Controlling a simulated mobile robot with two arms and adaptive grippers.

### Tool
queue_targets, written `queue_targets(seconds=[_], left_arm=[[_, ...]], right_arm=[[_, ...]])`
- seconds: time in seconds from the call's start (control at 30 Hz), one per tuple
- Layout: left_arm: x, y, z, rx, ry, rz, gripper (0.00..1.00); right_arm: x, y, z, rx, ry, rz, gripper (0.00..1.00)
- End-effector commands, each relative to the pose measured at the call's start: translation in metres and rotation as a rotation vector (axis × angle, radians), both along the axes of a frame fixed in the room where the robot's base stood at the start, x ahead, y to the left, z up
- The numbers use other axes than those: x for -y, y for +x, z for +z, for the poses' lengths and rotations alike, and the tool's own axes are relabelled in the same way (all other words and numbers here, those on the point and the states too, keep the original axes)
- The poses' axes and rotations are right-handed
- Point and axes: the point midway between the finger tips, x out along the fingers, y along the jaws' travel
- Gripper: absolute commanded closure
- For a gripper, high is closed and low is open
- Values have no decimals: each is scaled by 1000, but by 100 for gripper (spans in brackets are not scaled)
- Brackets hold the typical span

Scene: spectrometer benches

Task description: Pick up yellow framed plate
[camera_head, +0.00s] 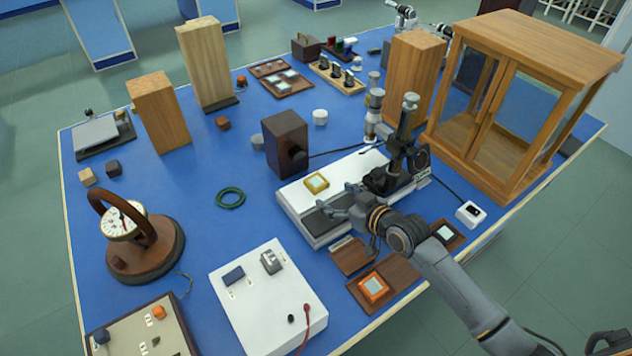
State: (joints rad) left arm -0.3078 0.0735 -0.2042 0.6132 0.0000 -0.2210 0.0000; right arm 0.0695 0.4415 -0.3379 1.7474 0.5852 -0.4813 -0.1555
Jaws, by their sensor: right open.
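The yellow framed plate (317,183) lies flat on the white base (292,200) of the spectrometer, near the middle of the table. My right gripper (338,202) is open and empty. It shows just to the right of and below the plate in the picture, over the white base and apart from the plate. Its fingers point to the left. My left gripper is not in view.
An orange framed plate (374,287) sits on a wooden board in front. The spectrometer's dark column (408,115) stands behind my right gripper. A dark box (285,142) is behind the plate. A glazed wooden cabinet (540,40) stands at right. Blue table around the green ring (231,197) is clear.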

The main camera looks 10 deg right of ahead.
Motion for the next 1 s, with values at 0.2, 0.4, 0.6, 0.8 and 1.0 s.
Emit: queue_targets(seconds=[0.2, 0.4, 0.6, 0.8, 1.0], left_arm=[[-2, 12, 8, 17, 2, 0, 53], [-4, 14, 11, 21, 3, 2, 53], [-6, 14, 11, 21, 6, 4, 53], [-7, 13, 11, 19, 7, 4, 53], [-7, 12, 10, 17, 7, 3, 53]], right_arm=[[-7, 20, -4, 1, 1, -1, 26], [-16, 42, -14, -1, 2, -1, 26], [-19, 47, -18, -1, 0, 0, 26], [-19, 47, -17, -1, 0, 0, 41], [-19, 47, -17, -1, 0, 0, 81]])
